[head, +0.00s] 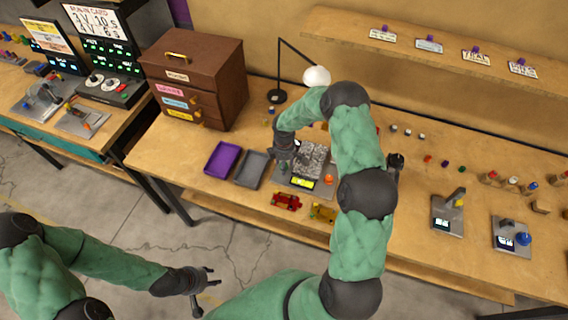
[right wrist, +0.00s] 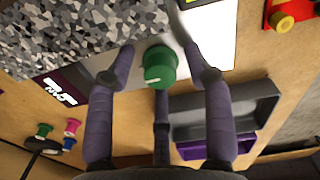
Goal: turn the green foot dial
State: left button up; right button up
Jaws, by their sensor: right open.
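The green foot dial (right wrist: 160,68) is a round knob with a pale mark. It sits on the pale plate of a device with a speckled grey top (right wrist: 70,35). In the head view the dial (head: 284,167) shows small at the device's left side. My right gripper (right wrist: 158,62) is open, with fingers on both sides of the dial and one below it; I cannot tell whether they touch it. It also shows in the head view (head: 283,156), pointing down. My left gripper (head: 207,288) is open and empty, low over the floor in front of the table.
A purple tray (head: 223,159) and a grey tray (head: 251,168) lie left of the device. A red toy car (head: 286,201) and a yellow one (head: 322,212) are in front. A brown drawer cabinet (head: 195,80) and a lamp (head: 316,76) stand behind.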

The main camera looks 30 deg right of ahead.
grip_shut()
jog(key=m+b, duration=0.3)
jog(key=m, duration=0.1)
jog(key=shift+f, duration=0.1)
jog(key=m+b, duration=0.3)
jog(key=m, duration=0.2)
jog(key=shift+m, duration=0.4)
jog(key=m+b, duration=0.3)
jog(key=m, duration=0.2)
jog(key=m+b, duration=0.1)
jog(key=m, duration=0.3)
jog(key=shift+m, duration=0.6)
